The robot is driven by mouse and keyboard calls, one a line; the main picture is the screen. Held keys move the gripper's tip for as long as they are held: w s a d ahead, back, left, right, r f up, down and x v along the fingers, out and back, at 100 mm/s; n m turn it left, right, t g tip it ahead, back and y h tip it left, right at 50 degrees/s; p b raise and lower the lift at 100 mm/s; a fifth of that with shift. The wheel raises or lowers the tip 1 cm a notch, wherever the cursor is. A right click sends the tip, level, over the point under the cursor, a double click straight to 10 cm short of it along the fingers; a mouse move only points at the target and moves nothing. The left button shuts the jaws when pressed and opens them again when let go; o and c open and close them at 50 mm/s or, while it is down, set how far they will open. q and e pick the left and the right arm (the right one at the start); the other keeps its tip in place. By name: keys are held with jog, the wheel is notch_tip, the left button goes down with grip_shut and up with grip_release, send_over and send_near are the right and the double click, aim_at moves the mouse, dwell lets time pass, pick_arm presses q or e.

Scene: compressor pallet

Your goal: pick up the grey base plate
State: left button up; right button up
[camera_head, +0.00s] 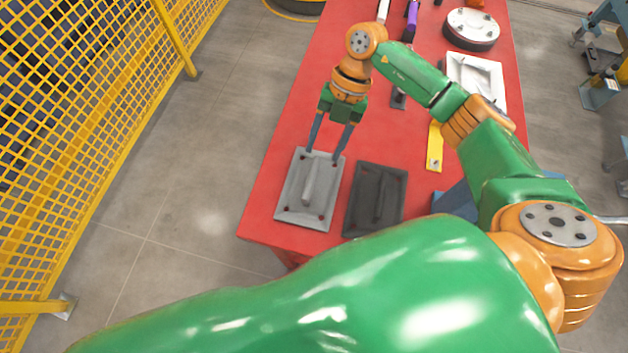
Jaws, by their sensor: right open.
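The grey base plate (309,190) lies flat on the red table (258,217) near its front left corner. It is a light grey rectangle with a raised bar along its middle and small reddish spots near its corners. My right gripper (323,157) is open and empty, with its two blue-grey fingers pointing down at the far edge of the plate. I cannot tell whether the fingertips touch the plate. My left gripper is not in view.
A dark plate (375,200) of similar shape lies just right of the grey one. A yellow part (435,147), a white tray-like part (478,80) and a round metal part (472,28) lie farther back. A yellow mesh fence (75,120) stands left, with clear floor between.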

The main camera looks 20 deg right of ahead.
aim_at(312, 175)
notch_tip(312, 175, down, 4)
jog(key=shift+s+a+r+b, duration=0.15)
jog(key=shift+r+b, duration=0.05)
jog(key=shift+b, duration=1)
jog(key=shift+a+f+p, duration=0.15)
jog(key=shift+f+p, duration=0.15)
jog(key=p+x, duration=0.1)
jog(key=x, duration=0.1)
jog(key=a+p+x, duration=0.1)
jog(key=x, duration=0.2)
jog(key=shift+s+a, duration=0.15)
jog(key=shift+s, duration=0.05)
jog(key=shift+f, duration=0.35)
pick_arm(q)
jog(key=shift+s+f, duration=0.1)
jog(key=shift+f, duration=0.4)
pick_arm(e)
grip_shut()
